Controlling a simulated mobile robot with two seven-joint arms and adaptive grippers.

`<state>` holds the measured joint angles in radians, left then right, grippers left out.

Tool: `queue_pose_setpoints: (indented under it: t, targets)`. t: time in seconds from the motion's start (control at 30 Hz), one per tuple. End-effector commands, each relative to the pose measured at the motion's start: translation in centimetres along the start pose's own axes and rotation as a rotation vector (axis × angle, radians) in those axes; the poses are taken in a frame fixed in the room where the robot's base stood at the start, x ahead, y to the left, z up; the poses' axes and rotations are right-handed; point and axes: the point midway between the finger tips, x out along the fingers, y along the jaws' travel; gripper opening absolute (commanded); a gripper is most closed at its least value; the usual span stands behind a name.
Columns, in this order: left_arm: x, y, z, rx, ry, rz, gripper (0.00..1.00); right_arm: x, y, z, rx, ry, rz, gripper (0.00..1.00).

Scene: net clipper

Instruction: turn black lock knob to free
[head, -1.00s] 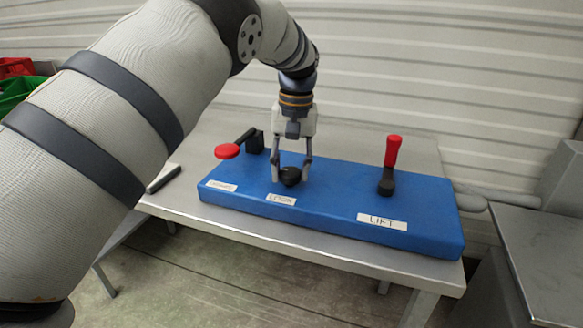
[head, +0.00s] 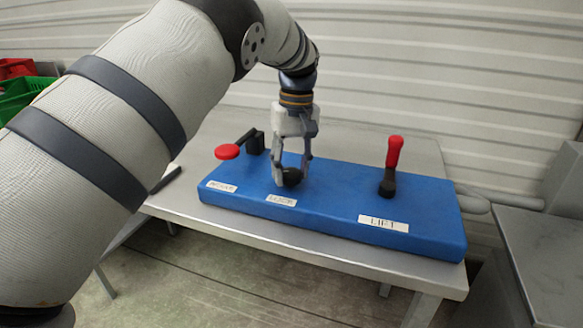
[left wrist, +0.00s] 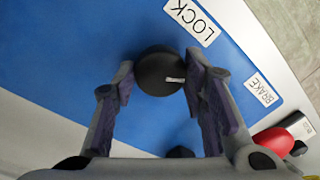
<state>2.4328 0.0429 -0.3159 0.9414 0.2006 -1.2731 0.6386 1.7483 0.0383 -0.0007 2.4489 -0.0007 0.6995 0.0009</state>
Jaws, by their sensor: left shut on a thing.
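The black lock knob (head: 292,177) sits on the blue panel (head: 330,201) behind the LOCK label (head: 281,200). In the left wrist view the round knob (left wrist: 161,73) has a short pale mark on its right side. My left gripper (head: 291,178) points down and is shut on the knob, with a finger (left wrist: 126,82) on one side and a finger (left wrist: 193,75) on the other. My right gripper is in neither view.
A red-handled lever (head: 393,156) stands upright behind the LIFT label (head: 383,222). The panel lies on a grey table (head: 190,217). Green (head: 30,88) and red (head: 16,68) crates are at far left.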

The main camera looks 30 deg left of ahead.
Motion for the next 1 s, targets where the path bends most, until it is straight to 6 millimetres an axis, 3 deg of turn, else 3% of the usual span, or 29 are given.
queue_pose_setpoints:
  t: [0.2,0.23,0.3,0.33,0.67,0.77,1.0]
  targets:
    - [0.1,0.0,0.0,0.001,-0.001,-0.002,0.11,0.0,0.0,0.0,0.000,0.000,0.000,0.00]
    - [0.1,0.0,0.0,0.001,-0.001,-0.002,0.41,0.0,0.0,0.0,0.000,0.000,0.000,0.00]
    - [0.1,0.0,0.0,0.001,-0.001,-0.002,0.57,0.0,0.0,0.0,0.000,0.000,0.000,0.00]
    - [0.1,0.0,0.0,0.001,-0.001,-0.002,0.59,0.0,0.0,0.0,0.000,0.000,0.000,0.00]
    - [-0.5,0.0,0.0,0.002,0.000,0.000,0.59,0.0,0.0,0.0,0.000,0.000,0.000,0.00]
    - [-2.5,0.1,-0.1,0.002,0.003,0.002,0.59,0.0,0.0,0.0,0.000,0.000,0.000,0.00]
    - [-9.3,0.0,-0.1,0.001,0.003,0.003,0.59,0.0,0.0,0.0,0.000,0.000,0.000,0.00]
